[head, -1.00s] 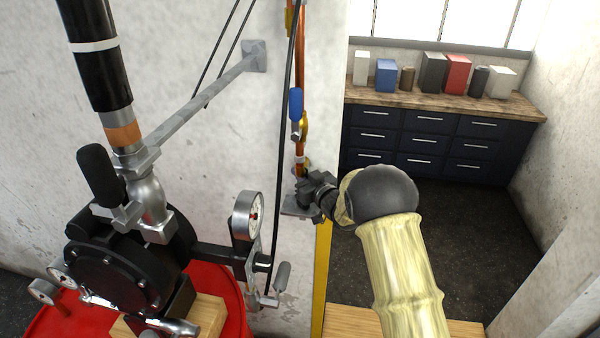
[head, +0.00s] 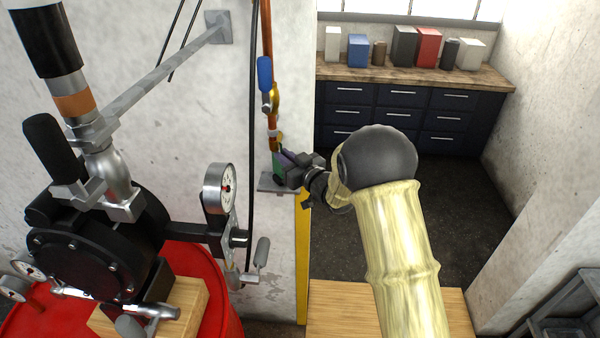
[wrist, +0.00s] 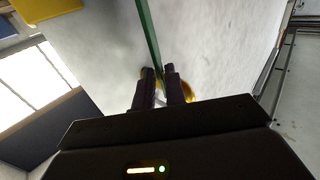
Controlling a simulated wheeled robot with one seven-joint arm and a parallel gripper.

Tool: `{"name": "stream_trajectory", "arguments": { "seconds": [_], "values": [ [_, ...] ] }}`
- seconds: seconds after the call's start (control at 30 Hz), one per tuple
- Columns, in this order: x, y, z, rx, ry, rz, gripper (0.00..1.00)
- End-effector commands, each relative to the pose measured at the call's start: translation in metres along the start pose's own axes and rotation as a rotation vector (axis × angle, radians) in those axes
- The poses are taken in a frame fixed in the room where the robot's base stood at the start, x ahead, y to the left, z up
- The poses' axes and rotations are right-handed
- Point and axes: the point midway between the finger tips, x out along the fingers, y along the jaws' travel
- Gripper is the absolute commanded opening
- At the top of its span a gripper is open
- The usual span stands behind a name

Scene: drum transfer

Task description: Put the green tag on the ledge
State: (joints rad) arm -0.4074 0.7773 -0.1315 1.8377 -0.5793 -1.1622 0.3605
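The green tag (head: 280,169) shows in the head view as a small patch just above the ledge. In the wrist view the tag (wrist: 150,32) is a thin green strip seen edge-on, running between the two fingers. My gripper (head: 284,160) is at the wall corner, closed on the tag; its fingertips also show in the wrist view (wrist: 159,72). The ledge (head: 268,187) is a small grey plate on the wall, under the gripper. I cannot tell whether the tag's lower edge touches it. Part of the tag is hidden by the fingers.
A copper pipe with a blue-handled valve (head: 265,74) runs down the wall just above the ledge. A black cable hangs left of it. A pump with a gauge (head: 219,188) stands on a red drum (head: 215,290) at left. Open floor lies to the right.

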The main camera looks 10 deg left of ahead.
Motion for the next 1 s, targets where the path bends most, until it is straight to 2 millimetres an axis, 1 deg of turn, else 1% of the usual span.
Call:
{"name": "stream_trajectory", "arguments": {
  "seconds": [0.03,0.2,0.3,0.4,0.53,1.0],
  "values": [
    [-0.009,0.001,0.003,0.001,0.001,0.002,0.12],
    [-0.04,0.001,0.003,0.0,0.001,0.002,0.12],
    [-0.056,0.001,0.003,0.0,0.0,0.002,0.12],
    [-0.065,0.0,0.001,0.0,0.001,0.001,0.12],
    [-0.069,-0.001,0.001,0.0,0.0,-0.001,0.12],
    [-0.069,0.001,0.0,0.0,0.0,0.002,0.12]
  ]
}}
